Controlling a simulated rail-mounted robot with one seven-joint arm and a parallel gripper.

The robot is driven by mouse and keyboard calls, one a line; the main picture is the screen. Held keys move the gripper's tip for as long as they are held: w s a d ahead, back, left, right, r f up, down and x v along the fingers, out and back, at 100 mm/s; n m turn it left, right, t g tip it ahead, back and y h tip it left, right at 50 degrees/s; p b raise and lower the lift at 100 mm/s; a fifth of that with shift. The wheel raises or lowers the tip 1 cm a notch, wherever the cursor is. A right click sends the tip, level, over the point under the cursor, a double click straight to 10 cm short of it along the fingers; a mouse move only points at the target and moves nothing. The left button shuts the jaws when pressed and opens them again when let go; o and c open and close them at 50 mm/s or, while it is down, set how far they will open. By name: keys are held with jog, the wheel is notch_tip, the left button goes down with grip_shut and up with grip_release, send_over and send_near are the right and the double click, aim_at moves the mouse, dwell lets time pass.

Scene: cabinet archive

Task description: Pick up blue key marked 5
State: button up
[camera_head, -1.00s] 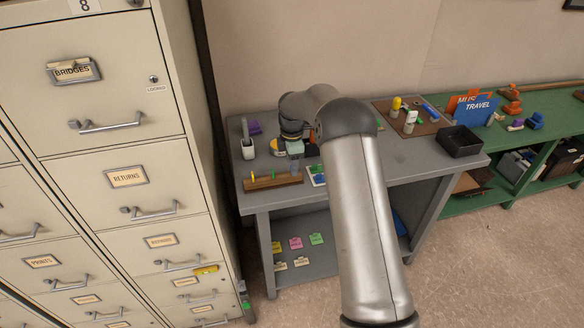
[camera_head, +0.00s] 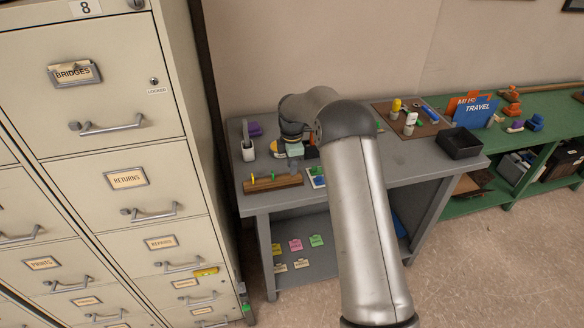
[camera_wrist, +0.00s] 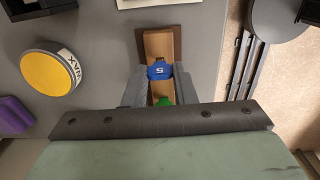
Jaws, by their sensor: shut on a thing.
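A green key (camera_wrist: 163,100) shows lower, between the fingers' bases in the picture. In the head view my gripper (camera_head: 294,163) is at the right end of the rack (camera_head: 262,186), and the blue key is hidden there.
A yellow key (camera_head: 253,178) and the green key stand in the rack, left of my gripper. A white cup (camera_head: 248,151) stands behind the rack. A round yellow-topped tin (camera_wrist: 50,73) and a purple object (camera_wrist: 14,115) lie nearby. A filing cabinet (camera_head: 130,140) stands left of the desk.

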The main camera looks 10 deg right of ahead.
notch_tip(320, 180, up, 3)
jog(key=shift+s+a+f+b, duration=0.1)
jog(key=shift+a+f+b, duration=0.1)
jog(key=shift+b, duration=0.2)
jog(key=s+a+r+b, duration=0.4)
jog(key=s+a+r, duration=0.4)
jog(key=s+r, duration=0.1)
jog(key=shift+s+a+r, duration=0.25)
jog(key=shift+s+a, duration=0.05)
jog(key=shift+s, duration=0.5)
